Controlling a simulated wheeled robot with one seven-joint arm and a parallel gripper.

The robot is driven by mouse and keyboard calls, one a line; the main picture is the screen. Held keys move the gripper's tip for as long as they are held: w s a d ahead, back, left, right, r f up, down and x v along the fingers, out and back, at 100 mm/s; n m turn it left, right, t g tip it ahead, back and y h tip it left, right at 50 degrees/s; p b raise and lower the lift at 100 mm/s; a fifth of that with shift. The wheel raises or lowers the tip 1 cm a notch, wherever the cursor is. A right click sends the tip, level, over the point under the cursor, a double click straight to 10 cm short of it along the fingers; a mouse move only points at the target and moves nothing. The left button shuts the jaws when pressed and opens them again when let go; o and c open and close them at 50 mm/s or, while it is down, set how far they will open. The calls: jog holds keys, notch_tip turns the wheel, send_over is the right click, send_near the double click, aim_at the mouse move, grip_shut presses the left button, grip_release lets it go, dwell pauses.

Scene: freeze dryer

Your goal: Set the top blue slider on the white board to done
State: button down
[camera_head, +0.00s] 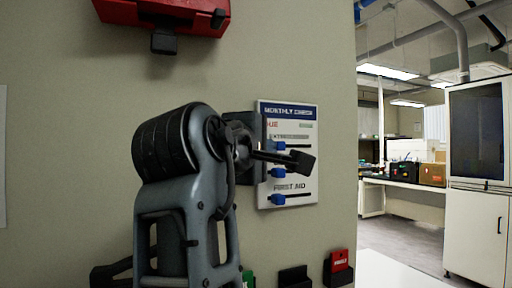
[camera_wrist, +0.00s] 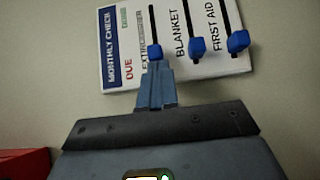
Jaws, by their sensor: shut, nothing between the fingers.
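The white board (camera_head: 308,143) hangs on the wall and reads "Monthly Check", with three slots and blue sliders. In the wrist view the board (camera_wrist: 120,80) appears turned on its side. The top blue slider (camera_head: 280,146) sits at the red "Due" end of its slot; it also shows in the wrist view (camera_wrist: 154,52). The green label marks the other end. My gripper (camera_wrist: 154,66) is shut and empty, its fingertips right at the top slider. I cannot tell whether they touch. In the head view, my arm hides part of the board.
The blanket slider (camera_wrist: 197,46) and first aid slider (camera_wrist: 238,40) are close beside, also at the due end. A red box (camera_head: 168,15) is mounted above on the wall. Small holders (camera_head: 294,277) are below. The wall ends right of the board.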

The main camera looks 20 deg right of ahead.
jog(key=shift+d, duration=0.1)
jog(key=d+p, duration=0.1)
jog(key=d, duration=0.1)
jog(key=d+p, duration=0.1)
jog(key=d, duration=0.1)
jog(key=d+p, duration=0.2)
jog(key=shift+w+d+r, duration=0.15)
jog(key=shift+w+d, duration=0.2)
jog(key=shift+d, duration=0.3)
